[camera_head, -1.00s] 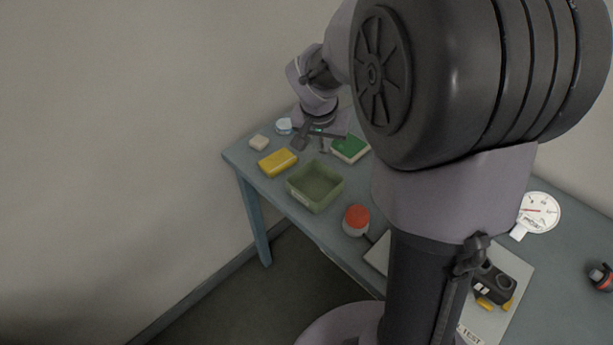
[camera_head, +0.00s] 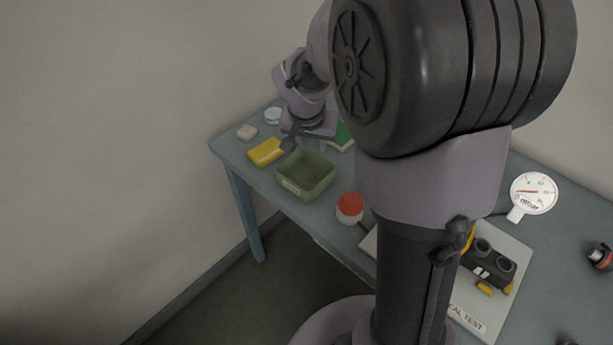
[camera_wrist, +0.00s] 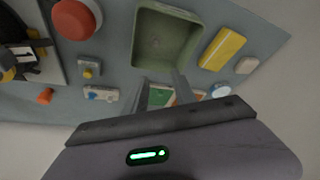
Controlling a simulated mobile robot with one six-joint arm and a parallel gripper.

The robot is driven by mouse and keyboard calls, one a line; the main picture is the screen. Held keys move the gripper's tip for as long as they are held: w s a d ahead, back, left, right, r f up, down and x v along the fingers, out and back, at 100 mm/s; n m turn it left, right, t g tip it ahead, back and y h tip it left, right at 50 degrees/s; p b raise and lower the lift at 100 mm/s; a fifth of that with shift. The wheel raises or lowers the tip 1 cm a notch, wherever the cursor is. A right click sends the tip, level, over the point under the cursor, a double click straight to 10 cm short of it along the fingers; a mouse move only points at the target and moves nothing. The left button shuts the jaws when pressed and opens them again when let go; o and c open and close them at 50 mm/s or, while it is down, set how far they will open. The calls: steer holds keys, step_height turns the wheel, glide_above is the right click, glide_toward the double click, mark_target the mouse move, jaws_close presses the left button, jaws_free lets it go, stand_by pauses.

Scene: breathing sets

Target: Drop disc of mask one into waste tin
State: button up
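The olive-green open tin (camera_head: 283,186), with a pale label on its front, stands on the blue table; it also shows in the wrist view (camera_wrist: 136,40). A small dark spot shows on its floor, too small to identify. My gripper (camera_head: 305,147) is just behind the tin's back rim, above the table. In the wrist view its two fingers (camera_wrist: 160,80) stand apart, with no object visibly held between them. A black mask unit (camera_head: 487,266) with two round ports and yellow parts lies on a pale test board (camera_head: 512,248). I cannot make out a separate disc.
A yellow block (camera_head: 266,152), a beige block (camera_head: 247,132) and a light-blue round dish (camera_head: 273,116) lie left and behind the tin. A red-lidded jar (camera_head: 350,208) stands right of it. A white dial gauge (camera_head: 533,193) is farther right. A green-topped block (camera_head: 343,136) lies behind.

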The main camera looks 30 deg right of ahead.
steer(key=p+v, duration=0.6)
steer(key=v, duration=1.1)
steer(key=shift+s+a+r, duration=0.1)
steer(key=s+a+n+t+y+b, duration=0.1)
steer(key=s+a+n+t+y, duration=0.1)
steer(key=s+a, duration=1.1)
steer(key=s+n+y, duration=0.1)
steer(key=s+y, duration=0.1)
steer(key=s, duration=0.2)
steer(key=shift+f+n+y, duration=0.25)
steer(key=shift+n+y, duration=0.05)
steer(key=shift+y, duration=0.1)
steer(key=shift+s+d, duration=0.1)
